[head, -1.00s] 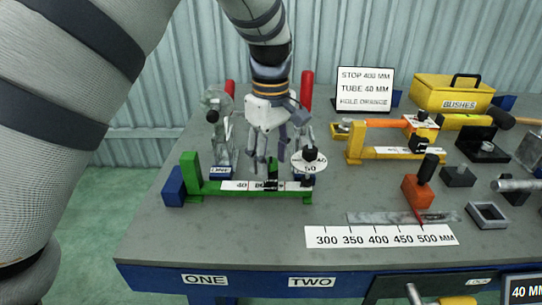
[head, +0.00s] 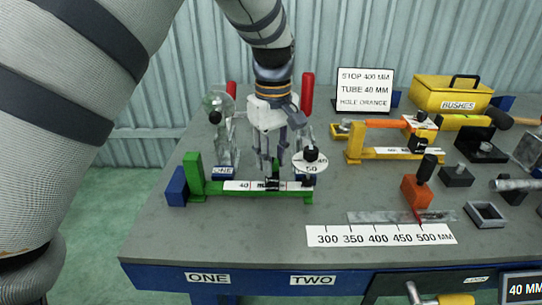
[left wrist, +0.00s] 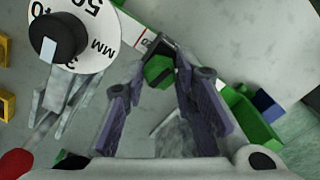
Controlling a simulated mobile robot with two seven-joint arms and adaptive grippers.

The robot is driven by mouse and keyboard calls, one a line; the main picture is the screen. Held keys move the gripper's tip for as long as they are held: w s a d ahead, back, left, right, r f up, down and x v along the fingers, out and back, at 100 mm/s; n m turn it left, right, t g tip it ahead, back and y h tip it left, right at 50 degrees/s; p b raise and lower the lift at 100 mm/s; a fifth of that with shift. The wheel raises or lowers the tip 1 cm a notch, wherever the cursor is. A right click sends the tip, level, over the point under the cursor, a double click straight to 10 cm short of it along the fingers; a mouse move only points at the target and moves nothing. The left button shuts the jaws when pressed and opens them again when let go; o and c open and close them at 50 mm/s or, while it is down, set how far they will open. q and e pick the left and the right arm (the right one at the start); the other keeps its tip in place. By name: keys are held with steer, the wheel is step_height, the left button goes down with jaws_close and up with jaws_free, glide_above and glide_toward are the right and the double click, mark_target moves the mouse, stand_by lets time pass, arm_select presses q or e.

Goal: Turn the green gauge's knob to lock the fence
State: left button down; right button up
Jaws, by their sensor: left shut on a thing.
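The green gauge (head: 232,192) lies along the left of the bench, with a green upright at its left end and a white scale strip. My left gripper (head: 270,168) points down over its right half, at the dark fence (head: 272,184). In the left wrist view, my left gripper (left wrist: 159,80) has its fingers closed around a small green knob (left wrist: 158,71) with a dark line across its top. The fingers partly hide the fence and the scale. My right gripper is not in view.
A white numbered dial (head: 311,162) with a black knob stands just right of the gripper. Clamps and red handles (head: 307,92) stand behind. An orange gauge (head: 385,154) and a yellow bushes box (head: 452,95) are further right. The front-left bench top is clear.

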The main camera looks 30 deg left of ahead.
arm_select(q)
steer(key=m, duration=0.4)
steer(key=shift+m+p, duration=0.3)
steer(key=m, duration=0.3)
steer(key=shift+m, duration=0.4)
steer(key=m, duration=0.4)
steer(key=shift+m, duration=1.7)
steer(key=c, duration=1.3)
jaws_free()
